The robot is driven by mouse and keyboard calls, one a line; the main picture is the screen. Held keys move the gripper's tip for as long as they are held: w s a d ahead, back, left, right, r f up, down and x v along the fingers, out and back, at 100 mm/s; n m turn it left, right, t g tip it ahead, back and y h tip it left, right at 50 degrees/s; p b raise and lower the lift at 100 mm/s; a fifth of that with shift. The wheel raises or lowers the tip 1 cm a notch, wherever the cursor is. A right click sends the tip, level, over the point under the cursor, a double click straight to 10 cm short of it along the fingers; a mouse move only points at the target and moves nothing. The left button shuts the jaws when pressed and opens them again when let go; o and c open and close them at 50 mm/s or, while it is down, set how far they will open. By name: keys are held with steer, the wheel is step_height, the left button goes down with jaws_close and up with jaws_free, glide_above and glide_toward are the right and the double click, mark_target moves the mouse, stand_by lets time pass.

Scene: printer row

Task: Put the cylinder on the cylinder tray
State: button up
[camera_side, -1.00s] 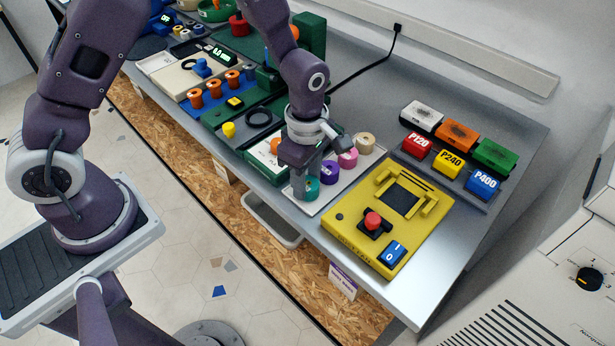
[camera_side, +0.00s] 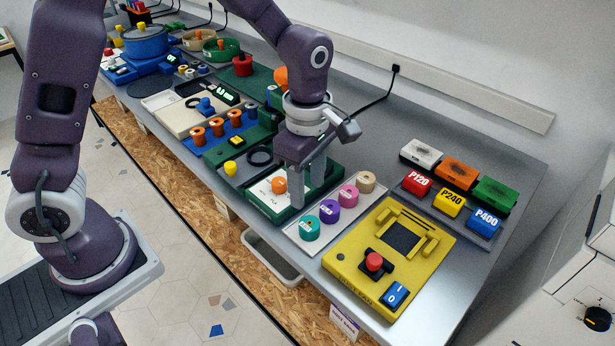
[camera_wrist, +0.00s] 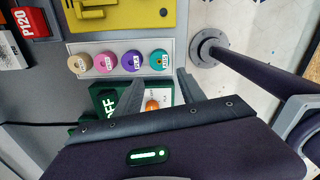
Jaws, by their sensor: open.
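A small orange cylinder (camera_side: 279,185) sits on a white sheet in a green-framed tray (camera_side: 293,214). In the wrist view the orange piece (camera_wrist: 152,106) shows between my fingers, partly hidden by the gripper body. My gripper (camera_side: 308,188) is open and empty, pointing down over this green tray, its fingers just right of the orange cylinder in the side view. Whether they touch anything is unclear. A pale tray (camera_side: 292,232) holds teal (camera_side: 309,228), purple (camera_side: 328,208), pink (camera_side: 348,195) and beige (camera_side: 366,182) cylinders in a row. I cannot tell which tray is the cylinder tray.
A yellow machine (camera_side: 345,250) with a red button stands beside the pale tray. P120 (camera_side: 417,182), P240 and P400 blocks sit at the right.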

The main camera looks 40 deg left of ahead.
steer(key=shift+r, duration=1.2)
steer(key=s+a+r+m+t, duration=0.3)
steer(key=s+a+r+m, duration=0.2)
steer(key=s+r+m, duration=0.6)
steer(key=s+a+r+m+t, duration=0.2)
steer(key=s+a+m, duration=0.1)
steer(key=s+m, duration=0.4)
steer(key=shift+s+r+m+t, duration=0.3)
steer(key=shift+s+m, duration=0.1)
steer(key=shift+m, duration=0.7)
